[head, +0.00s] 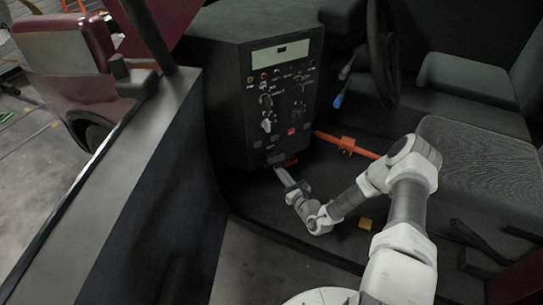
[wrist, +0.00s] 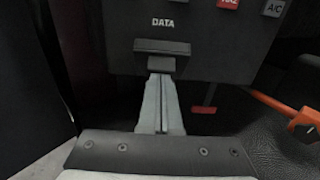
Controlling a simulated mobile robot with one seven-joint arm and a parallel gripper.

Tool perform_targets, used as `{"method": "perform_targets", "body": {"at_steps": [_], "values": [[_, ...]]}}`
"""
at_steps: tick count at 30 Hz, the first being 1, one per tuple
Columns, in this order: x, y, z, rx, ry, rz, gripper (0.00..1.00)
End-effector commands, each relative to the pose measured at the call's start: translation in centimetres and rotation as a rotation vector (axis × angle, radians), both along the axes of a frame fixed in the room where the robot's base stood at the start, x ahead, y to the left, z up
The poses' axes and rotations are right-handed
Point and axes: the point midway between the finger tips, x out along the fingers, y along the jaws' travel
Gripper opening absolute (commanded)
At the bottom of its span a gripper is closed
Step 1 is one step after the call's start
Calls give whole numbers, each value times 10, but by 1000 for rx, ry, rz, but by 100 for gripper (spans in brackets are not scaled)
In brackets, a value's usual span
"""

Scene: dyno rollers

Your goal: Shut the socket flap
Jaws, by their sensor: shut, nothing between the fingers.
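The socket with its flap (wrist: 162,47) is a black raised piece under the white DATA label on the dark panel, in the upper middle of the wrist view. A smaller black ledge (wrist: 162,64) sits just below it. I cannot tell whether the flap stands open or lies flat. My gripper (wrist: 160,78) is shut and empty, its two pale fingers side by side. The fingertips reach up to the underside of the small ledge; whether they touch it is unclear. In the head view my gripper (head: 280,172) is at the panel's lower edge, and the flap is too small to make out.
The control panel (head: 283,105) carries several knobs, switches and a display. A red piece (wrist: 204,109) projects below it at right. An orange bar (head: 347,145) runs toward the seat (head: 470,165). A steering wheel (head: 383,55) stands at upper right. A small yellow block (head: 365,224) lies on the floor.

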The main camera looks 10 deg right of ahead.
Motion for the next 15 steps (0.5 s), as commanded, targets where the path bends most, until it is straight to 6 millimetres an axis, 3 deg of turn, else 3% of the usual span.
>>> {"method": "perform_targets", "body": {"at_steps": [15], "values": [[5, 2, 5, 0, 0, 0, 0]]}}
